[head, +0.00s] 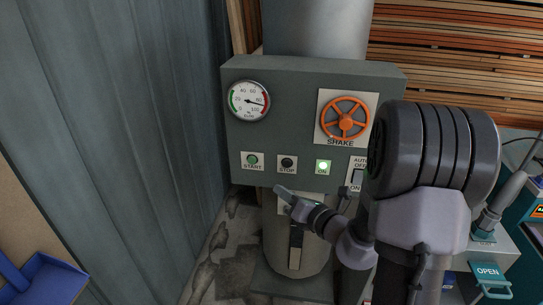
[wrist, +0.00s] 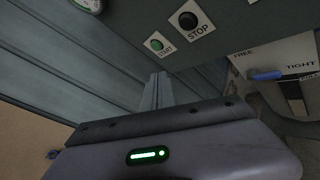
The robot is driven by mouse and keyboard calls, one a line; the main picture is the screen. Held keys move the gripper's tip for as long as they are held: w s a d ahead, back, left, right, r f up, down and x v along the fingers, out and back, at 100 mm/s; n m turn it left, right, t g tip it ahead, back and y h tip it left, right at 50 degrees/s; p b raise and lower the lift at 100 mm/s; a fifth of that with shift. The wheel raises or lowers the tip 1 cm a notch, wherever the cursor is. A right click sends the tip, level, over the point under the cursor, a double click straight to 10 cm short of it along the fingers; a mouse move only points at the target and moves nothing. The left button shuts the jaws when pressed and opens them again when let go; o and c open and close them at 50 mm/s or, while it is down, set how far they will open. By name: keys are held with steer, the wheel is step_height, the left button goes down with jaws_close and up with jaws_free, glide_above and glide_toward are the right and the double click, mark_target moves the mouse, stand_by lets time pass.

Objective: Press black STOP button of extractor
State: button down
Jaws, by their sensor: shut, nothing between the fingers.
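The black STOP button (head: 287,163) sits on a white label on the front of the grey extractor panel (head: 310,85), between the green START button (head: 252,160) and a lit green ON lamp (head: 323,167). In the wrist view the STOP button (wrist: 188,20) is at the top, right of the START button (wrist: 157,45). My gripper (head: 281,191) is shut and empty, just below the STOP label in the head view. In the wrist view its fingers (wrist: 158,78) point up toward the panel, below START. I cannot tell the gap to the panel.
An orange SHAKE wheel (head: 345,118) and a dial gauge (head: 248,101) are on the panel, with an AUTO/OFF/ON switch (head: 357,178) at right. A FREE/TIGHT lever with a blue handle (wrist: 266,75) is below the panel. A grey corrugated wall (head: 110,110) stands at left.

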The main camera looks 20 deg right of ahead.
steer(key=shift+w+d+p, duration=0.3)
steer(key=shift+w+d, duration=0.55)
steer(key=shift+w, duration=0.3)
steer(key=shift+w+d+p, duration=0.35)
steer(key=shift+w+d, duration=0.55)
steer(key=shift+w, duration=0.25)
steer(key=shift+w+d+p, duration=0.3)
steer(key=shift+w+d, duration=0.55)
steer(key=shift+w, duration=0.3)
steer(key=shift+r, duration=0.1)
steer(key=shift+w+d, duration=0.25)
steer(key=shift+w, duration=0.1)
steer(key=shift+w+d+p, duration=0.2)
steer(key=shift+w+p, duration=0.1)
steer(key=shift+p, duration=0.1)
stand_by(0.5)
steer(key=shift+s+a, duration=0.45)
steer(key=shift+s, duration=0.25)
steer(key=shift+s+a+b, duration=0.25)
steer(key=shift+s+a, duration=0.45)
steer(key=shift+s, duration=0.35)
steer(key=shift+s+a+b, duration=0.25)
steer(key=shift+s+a, duration=0.45)
steer(key=shift+s, duration=0.3)
